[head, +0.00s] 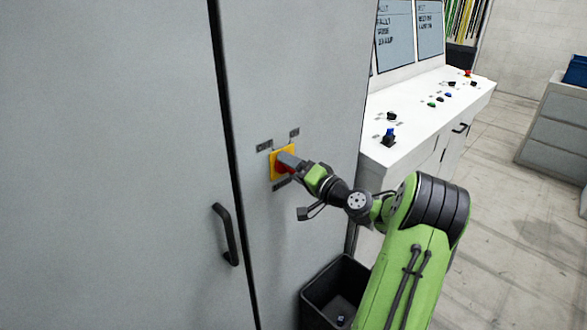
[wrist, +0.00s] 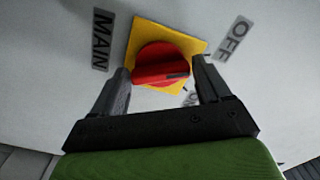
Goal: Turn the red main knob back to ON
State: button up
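The red main knob (wrist: 160,63) sits on a yellow square plate (wrist: 190,42) on the grey cabinet door. Its raised bar lies across the wrist view, its dark mark at the right end, between the OFF label (wrist: 240,38) and the partly hidden ON label (wrist: 192,98). My gripper (wrist: 161,70) is open, its fingers spread on either side of the knob. Whether either finger touches the bar I cannot tell. In the head view my gripper (head: 284,162) is at the plate (head: 276,155) and covers most of the knob.
A MAIN label (wrist: 102,40) is left of the plate in the wrist view. A black door handle (head: 226,234) stands out left of my gripper. A black bin (head: 335,287) is on the floor below. A white control desk (head: 420,115) stands behind, to the right.

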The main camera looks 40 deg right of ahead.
jog(key=c, duration=0.6)
jog(key=shift+m, duration=0.4)
jog(key=shift+m+p, duration=4.45)
jog(key=shift+m, duration=1.15)
jog(key=shift+f, duration=0.1)
jog(key=o, duration=1)
